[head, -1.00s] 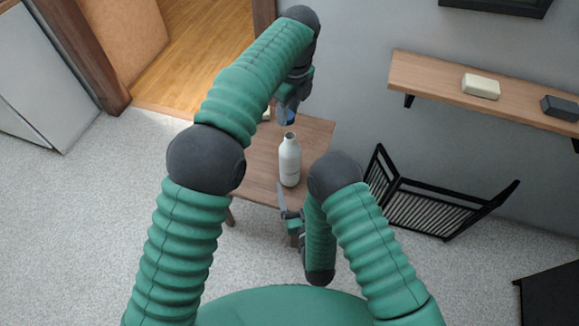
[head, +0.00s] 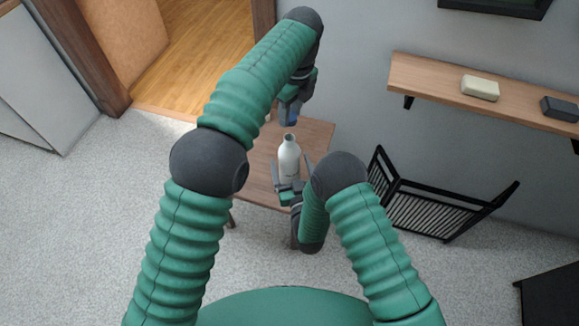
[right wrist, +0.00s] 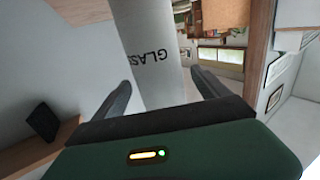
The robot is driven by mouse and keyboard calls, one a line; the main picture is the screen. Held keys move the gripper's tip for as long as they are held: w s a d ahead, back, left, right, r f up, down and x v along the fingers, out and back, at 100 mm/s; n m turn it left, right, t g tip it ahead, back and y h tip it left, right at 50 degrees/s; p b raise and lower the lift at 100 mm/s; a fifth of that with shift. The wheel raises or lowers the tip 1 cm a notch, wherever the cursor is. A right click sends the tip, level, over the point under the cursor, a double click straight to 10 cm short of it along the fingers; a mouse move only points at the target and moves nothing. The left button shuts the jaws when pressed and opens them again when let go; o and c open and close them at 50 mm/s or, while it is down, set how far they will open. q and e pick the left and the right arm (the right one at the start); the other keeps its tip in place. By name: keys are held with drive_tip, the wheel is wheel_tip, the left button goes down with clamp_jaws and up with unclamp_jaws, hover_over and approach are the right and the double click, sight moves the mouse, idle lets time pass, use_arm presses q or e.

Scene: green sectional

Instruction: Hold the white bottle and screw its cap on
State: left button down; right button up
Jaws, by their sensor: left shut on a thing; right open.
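The white bottle (head: 289,155) stands upright on the small wooden table, its neck open at the top. It also shows in the right wrist view (right wrist: 155,60) with dark lettering on its side. My right gripper (head: 292,168) is open, with one finger on each side of the bottle; I cannot tell whether either touches it. Its fingers also show in the right wrist view (right wrist: 161,80). My left gripper (head: 289,114) is above the bottle, shut on the blue cap (head: 289,121), which is mostly hidden by the fingers. The cap is apart from the bottle's neck.
The wooden table (head: 262,165) is bare around the bottle, with a small pale thing partly hidden at its back left. A wall shelf (head: 430,80) holds a cream block (head: 480,87) and a dark block (head: 560,107). A black rack (head: 435,205) stands right of the table.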

drive_tip(key=shift+x, duration=1.25)
clamp_jaws()
